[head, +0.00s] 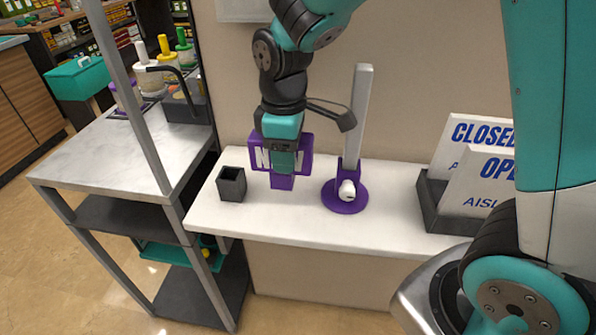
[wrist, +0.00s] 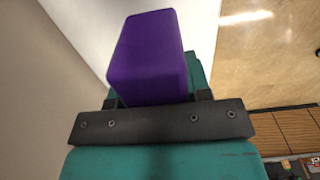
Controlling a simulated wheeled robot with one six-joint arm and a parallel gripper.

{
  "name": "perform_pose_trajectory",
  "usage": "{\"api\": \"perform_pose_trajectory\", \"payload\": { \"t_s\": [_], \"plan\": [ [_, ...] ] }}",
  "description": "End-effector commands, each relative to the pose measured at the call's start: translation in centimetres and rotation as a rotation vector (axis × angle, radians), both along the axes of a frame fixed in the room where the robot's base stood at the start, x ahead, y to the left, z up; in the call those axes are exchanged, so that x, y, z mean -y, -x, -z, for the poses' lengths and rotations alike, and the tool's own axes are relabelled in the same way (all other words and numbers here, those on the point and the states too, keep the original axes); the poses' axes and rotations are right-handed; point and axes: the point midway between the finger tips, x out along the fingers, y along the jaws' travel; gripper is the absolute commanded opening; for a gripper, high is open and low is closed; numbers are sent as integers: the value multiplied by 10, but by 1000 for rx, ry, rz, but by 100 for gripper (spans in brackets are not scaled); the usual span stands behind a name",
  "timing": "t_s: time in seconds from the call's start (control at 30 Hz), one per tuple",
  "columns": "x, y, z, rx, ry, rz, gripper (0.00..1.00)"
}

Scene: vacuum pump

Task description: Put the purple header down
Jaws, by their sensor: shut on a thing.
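The purple header (head: 304,150) is a purple plate with white letters, partly covered by my gripper, and a purple block at its lower end. My gripper (head: 283,163) points down and is shut on it. The header is upright at the white counter (head: 290,224), between a small dark open box and a stand; I cannot tell whether its lower end touches the counter. In the wrist view the purple block (wrist: 148,58) sticks out beyond the gripper; the fingertips are mostly hidden.
The dark open box (head: 232,184) stands left of the header. The stand, with a round purple base (head: 345,204) and tall white post (head: 361,110), is to its right. A dark holder (head: 437,208) with CLOSED and OPEN signs is further right. A metal-topped cart (head: 120,155) adjoins left.

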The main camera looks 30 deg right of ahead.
Motion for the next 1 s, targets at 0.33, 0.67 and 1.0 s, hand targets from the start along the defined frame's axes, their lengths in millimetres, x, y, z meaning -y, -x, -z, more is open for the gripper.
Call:
{"api": "perform_pose_trajectory", "payload": {
  "t_s": [0.33, 0.67, 1.0],
  "plan": [
    [0, 0, 43, -3, 0, 1, 21],
    [0, 0, 48, 1, 0, 1, 21],
    [0, 0, 50, 1, 0, 0, 70]
  ]
}}
